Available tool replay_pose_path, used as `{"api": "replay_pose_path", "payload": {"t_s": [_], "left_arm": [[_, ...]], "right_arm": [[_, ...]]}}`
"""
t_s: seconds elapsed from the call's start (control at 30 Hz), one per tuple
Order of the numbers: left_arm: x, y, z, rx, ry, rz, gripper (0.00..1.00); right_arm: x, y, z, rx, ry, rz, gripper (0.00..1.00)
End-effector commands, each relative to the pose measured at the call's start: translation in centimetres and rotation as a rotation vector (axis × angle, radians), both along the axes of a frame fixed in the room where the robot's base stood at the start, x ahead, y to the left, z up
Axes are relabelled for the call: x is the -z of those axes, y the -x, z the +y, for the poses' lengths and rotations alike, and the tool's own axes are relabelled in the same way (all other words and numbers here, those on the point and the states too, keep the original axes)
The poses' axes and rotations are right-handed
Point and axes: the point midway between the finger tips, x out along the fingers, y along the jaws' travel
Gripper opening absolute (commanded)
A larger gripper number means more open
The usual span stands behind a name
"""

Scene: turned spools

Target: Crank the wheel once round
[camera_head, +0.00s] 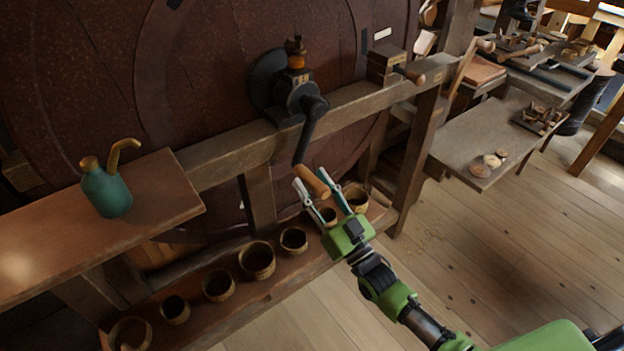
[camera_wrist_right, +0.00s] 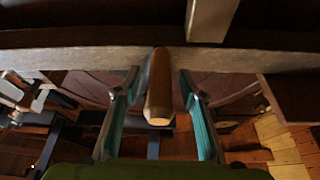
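The big dark red wheel (camera_head: 200,70) fills the back of the head view. Its crank has a black arm (camera_head: 309,130) hanging down from the hub, with a wooden handle (camera_head: 312,182) at the lower end. My right gripper (camera_head: 311,177) is open, with its fingers on either side of the handle. In the right wrist view the handle (camera_wrist_right: 159,95) lies between the two open fingers, with a gap visible on both sides. My left gripper is not in view.
A wooden beam (camera_head: 230,148) runs across in front of the wheel. Several wooden cups, one of them a larger cup (camera_head: 257,260), stand on a low shelf below. A green oil can (camera_head: 106,190) stands on the left bench. A side table (camera_head: 470,135) is at right; the floor is open.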

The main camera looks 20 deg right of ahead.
Motion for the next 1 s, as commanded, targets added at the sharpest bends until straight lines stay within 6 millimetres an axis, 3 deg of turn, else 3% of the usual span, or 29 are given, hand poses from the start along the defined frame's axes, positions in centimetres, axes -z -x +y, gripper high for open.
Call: {"api": "replay_pose_path", "payload": {"t_s": [0.37,0.4,0.53,0.57,0.87,1.0], "left_arm": [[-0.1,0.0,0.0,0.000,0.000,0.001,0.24],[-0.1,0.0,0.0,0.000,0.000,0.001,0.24],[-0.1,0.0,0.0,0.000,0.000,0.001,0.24],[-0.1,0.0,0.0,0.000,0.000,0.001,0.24],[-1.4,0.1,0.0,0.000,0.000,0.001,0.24],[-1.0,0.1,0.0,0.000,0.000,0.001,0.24]], "right_arm": [[-0.3,-0.7,0.3,0.000,0.000,0.001,0.38],[-0.3,-0.7,0.3,0.000,0.000,0.001,0.35],[-0.3,-0.7,0.3,0.000,0.000,0.000,0.01],[-0.3,-0.7,0.3,0.000,0.000,0.000,0.00],[-1.2,-0.3,1.4,-0.002,-0.074,0.026,0.00],[-0.9,-0.2,1.6,-0.005,-0.076,0.025,0.00]]}}
